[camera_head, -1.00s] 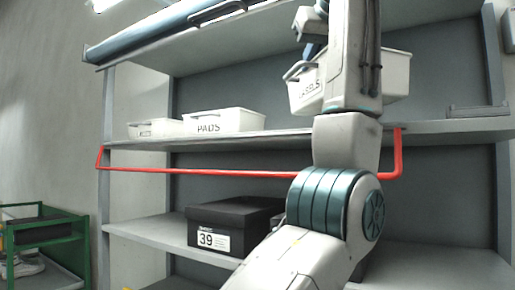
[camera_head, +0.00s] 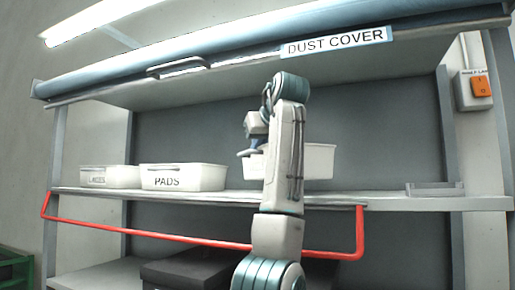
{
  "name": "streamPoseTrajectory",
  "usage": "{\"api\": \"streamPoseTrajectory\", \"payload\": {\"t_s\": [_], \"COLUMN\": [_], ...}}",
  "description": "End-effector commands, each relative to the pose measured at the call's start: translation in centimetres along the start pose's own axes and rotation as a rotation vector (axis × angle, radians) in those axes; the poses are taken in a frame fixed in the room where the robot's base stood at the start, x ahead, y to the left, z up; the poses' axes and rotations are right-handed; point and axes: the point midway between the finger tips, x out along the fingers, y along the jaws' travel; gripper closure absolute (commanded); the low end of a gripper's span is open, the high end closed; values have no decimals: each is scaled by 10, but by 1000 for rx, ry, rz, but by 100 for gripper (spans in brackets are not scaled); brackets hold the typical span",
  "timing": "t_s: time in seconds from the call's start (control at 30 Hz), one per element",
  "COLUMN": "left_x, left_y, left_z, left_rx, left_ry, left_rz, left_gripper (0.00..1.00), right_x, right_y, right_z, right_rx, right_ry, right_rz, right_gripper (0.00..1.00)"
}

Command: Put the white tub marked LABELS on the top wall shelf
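The white tub (camera_head: 320,162) appears above the middle shelf, right of centre, its base seemingly a little higher than the shelf boards. My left arm crosses in front of it and hides its front and the LABELS marking. My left gripper (camera_head: 249,153) is at the tub's left rim and looks shut on it; the fingers are small and partly hidden. The top wall shelf (camera_head: 250,77) is above, seen from below. A blue cover (camera_head: 220,42) with a DUST COVER label (camera_head: 335,43) runs along its front. My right gripper is out of view.
A white PADS tub (camera_head: 183,178) and another small white tub (camera_head: 108,177) stand on the middle shelf (camera_head: 410,203) at left. A red rail (camera_head: 150,233) runs below its front. A dark box (camera_head: 185,272) is lower down. An orange switch (camera_head: 481,87) is at right.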

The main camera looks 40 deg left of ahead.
Motion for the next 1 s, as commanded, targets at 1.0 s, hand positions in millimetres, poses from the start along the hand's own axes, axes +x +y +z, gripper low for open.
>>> {"api": "streamPoseTrajectory", "payload": {"t_s": [1.0], "left_x": [34], "left_y": [1], "left_z": [28], "left_rx": [1], "left_ry": [0], "left_rz": [1], "left_gripper": [89], "right_x": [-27], "right_y": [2], "right_z": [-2], "right_rx": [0], "right_ry": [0], "right_rz": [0], "right_gripper": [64]}}
